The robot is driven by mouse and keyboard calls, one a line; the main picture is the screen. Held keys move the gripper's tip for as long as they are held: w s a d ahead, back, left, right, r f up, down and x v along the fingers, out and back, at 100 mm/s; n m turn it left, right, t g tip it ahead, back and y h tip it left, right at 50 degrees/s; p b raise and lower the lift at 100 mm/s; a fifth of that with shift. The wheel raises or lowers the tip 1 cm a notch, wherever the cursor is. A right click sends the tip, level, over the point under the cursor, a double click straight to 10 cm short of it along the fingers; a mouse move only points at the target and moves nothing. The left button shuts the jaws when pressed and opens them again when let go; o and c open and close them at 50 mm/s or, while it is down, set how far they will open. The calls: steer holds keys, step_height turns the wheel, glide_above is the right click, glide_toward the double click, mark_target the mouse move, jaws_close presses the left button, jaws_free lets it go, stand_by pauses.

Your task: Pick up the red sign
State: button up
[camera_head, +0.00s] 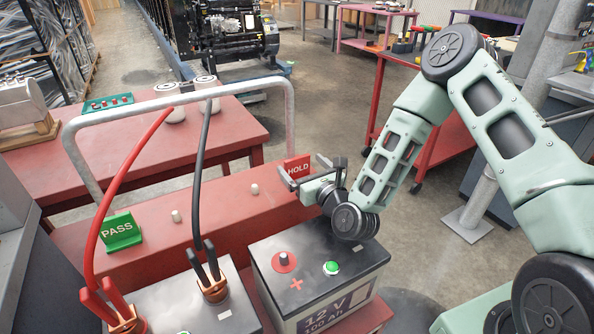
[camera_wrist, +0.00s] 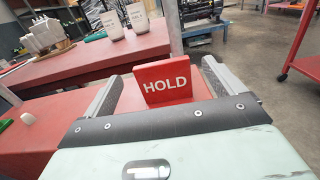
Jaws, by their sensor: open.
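The red sign (camera_head: 298,168), marked HOLD in white, stands upright at the right end of a red bench. My gripper (camera_head: 308,174) is right by it, with its fingers apart. The sign's lower edge is hidden behind the gripper body.
A green PASS sign (camera_head: 121,231) stands on the same bench, with small pale knobs between. A 12 V battery (camera_head: 318,268) sits just below my gripper. Battery clamps (camera_head: 211,278) with cables stand to the left. A grey tube frame (camera_head: 180,98) arches behind.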

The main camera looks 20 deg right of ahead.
mark_target(299, 161)
steer(key=shift+w+a+p, duration=0.15)
steer(key=shift+w, duration=0.8)
steer(key=shift+w+a+p, duration=0.1)
steer(key=shift+w+p, duration=0.05)
steer(key=shift+w, duration=0.75)
steer(key=c, duration=1.1)
steer(key=shift+o, duration=0.2)
